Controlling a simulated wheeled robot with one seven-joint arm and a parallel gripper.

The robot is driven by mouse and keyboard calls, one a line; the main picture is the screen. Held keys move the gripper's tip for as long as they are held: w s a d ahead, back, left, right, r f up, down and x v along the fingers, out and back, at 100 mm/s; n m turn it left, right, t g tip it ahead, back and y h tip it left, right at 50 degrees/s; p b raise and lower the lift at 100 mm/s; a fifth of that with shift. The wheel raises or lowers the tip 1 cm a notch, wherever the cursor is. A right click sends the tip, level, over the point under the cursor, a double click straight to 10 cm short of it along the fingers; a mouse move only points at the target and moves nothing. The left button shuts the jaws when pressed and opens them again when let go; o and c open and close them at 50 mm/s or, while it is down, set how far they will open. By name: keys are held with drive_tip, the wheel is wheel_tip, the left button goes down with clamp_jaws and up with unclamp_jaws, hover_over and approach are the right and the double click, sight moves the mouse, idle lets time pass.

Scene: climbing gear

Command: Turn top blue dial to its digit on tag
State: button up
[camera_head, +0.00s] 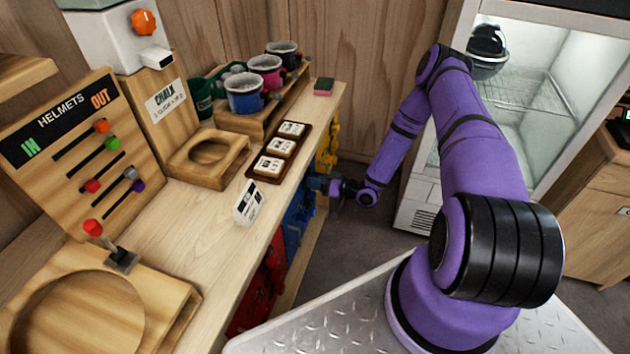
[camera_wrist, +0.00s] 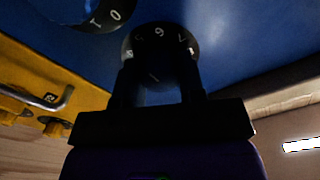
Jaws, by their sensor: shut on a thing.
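In the wrist view a black dial (camera_wrist: 160,42) with white digits sits on a blue panel (camera_wrist: 235,40). My gripper (camera_wrist: 160,68) is shut on this dial, one finger on each side. A second black dial (camera_wrist: 108,14) with white characters is at the upper left, partly cut off. In the head view my gripper (camera_head: 336,188) is at the blue locker front (camera_head: 298,216) under the counter; the dials are hidden there. A white tag (camera_head: 249,203) stands at the counter edge, its print too small to read.
A yellow panel (camera_wrist: 50,85) with a metal handle borders the blue one. Red (camera_head: 262,285) and yellow (camera_head: 328,145) fronts flank the blue one.

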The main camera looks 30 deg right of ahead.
drive_tip(key=o, duration=0.9)
drive_tip(key=v, duration=1.1)
